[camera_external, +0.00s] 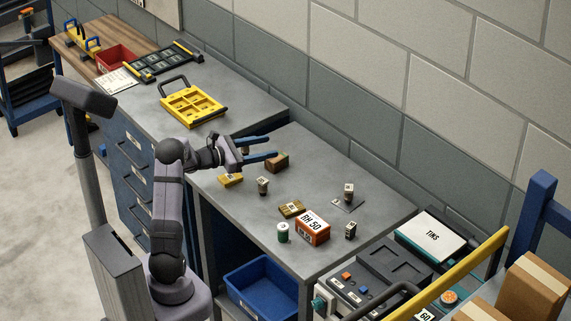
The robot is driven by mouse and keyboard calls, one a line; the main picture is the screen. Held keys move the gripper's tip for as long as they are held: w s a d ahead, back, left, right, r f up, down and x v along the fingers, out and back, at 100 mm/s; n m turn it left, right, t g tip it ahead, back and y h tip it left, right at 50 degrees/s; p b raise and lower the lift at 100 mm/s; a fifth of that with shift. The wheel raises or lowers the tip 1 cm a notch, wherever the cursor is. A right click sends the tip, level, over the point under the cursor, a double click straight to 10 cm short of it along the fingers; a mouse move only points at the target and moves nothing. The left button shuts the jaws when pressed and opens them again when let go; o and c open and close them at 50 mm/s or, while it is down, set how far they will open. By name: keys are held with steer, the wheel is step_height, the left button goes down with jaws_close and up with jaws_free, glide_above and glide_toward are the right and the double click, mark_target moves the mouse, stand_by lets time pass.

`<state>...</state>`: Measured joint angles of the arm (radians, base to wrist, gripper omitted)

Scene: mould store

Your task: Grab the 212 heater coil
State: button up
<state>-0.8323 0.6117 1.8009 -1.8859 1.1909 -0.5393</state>
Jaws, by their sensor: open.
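My gripper (271,148) has two blue fingers spread apart and points right over the grey bench top. It is open, with nothing seen between the fingers. A brown block (279,163) is beside the lower fingertip in the picture; I cannot tell whether they touch. Small labelled parts stand on the bench: one below the gripper (263,186), one at the right (348,189) and one near the front right (351,230). Their labels are too small to read, so I cannot tell which is the 212 heater coil.
An orange box marked RH 50 (312,229), a green-and-white cylinder (283,232) and yellowish pieces (292,208) (230,179) lie on the bench (215,195). A yellow tray (194,106) sits farther back. A block wall runs behind. The right rear bench top is mostly clear.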

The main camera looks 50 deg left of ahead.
mark_target(245, 148)
steer(key=a+f+n+y, duration=0.1)
steer(key=a, duration=0.3)
steer(key=s+a+f+n+t+y+b, duration=0.1)
steer(key=a+n+y, duration=0.1)
steer(key=a, duration=0.2)
steer(key=s+a+f+n+y, duration=0.1)
steer(key=a+f, duration=0.1)
steer(key=a, duration=0.1)
steer(key=shift+s+a+f+n+t+y+b, duration=0.1)
steer(key=shift+s+a+n+t+y+b, duration=0.2)
steer(key=shift+a+n+t+y, duration=0.1)
steer(key=shift+d+f, duration=0.1)
steer(key=shift+f, duration=0.05)
steer(key=shift+w+f+p, duration=0.15)
steer(key=shift+w+p, duration=0.35)
steer(key=shift+w, duration=1.35)
steer(key=shift+w+f+p, duration=0.1)
steer(key=shift+w+p, duration=0.35)
steer(key=shift+w, duration=1.4)
steer(key=c, duration=1.2)
